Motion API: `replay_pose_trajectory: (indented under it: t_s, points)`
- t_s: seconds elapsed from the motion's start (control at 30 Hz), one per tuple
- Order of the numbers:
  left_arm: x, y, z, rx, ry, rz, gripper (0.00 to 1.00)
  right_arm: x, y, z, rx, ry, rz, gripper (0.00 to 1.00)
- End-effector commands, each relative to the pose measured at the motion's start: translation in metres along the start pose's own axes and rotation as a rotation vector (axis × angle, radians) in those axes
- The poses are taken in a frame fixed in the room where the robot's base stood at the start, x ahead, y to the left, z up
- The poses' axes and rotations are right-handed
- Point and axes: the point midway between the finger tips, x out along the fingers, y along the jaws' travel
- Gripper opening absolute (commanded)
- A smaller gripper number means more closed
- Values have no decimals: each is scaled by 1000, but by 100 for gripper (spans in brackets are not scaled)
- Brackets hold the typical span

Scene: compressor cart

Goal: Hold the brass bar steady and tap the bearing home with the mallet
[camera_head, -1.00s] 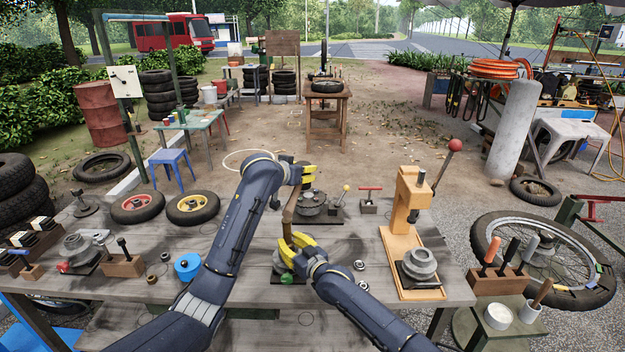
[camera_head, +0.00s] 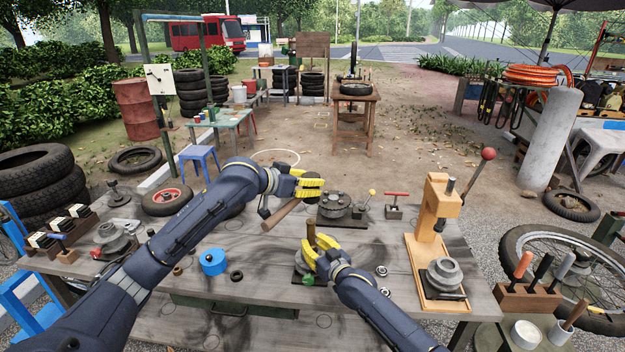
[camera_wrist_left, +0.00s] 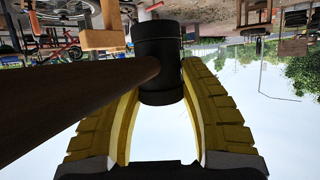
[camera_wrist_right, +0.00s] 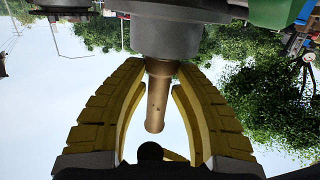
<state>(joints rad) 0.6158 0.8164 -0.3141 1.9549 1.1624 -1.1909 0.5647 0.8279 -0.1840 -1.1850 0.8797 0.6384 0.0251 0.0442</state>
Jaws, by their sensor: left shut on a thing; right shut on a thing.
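My left gripper (camera_head: 310,186) is shut on the mallet, raised above the bench behind the brass bar. In the left wrist view the mallet's black head (camera_wrist_left: 158,62) sits between the fingers, and its brown wooden handle (camera_wrist_left: 75,108) runs to the lower left. The handle (camera_head: 281,215) also slants down to the left in the head view. My right gripper (camera_head: 317,252) is shut on the brass bar (camera_head: 311,231), which stands roughly upright above a grey housing (camera_head: 299,262). In the right wrist view the bar (camera_wrist_right: 157,98) meets the grey housing (camera_wrist_right: 165,36). The bearing cannot be made out.
An orange press (camera_head: 437,205) stands right of my right gripper. A round dark fixture (camera_head: 335,205) and a red-handled tool (camera_head: 396,198) stand at the bench's back. A blue roll (camera_head: 213,262) lies to the left. The bench front (camera_head: 260,285) is fairly clear.

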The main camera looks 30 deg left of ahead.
Motion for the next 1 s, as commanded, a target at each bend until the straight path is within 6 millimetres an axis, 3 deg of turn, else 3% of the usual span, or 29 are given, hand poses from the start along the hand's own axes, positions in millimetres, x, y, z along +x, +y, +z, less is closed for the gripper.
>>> replay_pose_trajectory:
  t_s: [0.47, 1.0]
  points:
    - [-2, 0, -1, 1, 0, 2, 0, 0, 0, -2, 0, 3, -1, 13]
    - [10, 0, 25, 1, -2, 2, 0, 0, 0, -2, 0, 3, -1, 13]
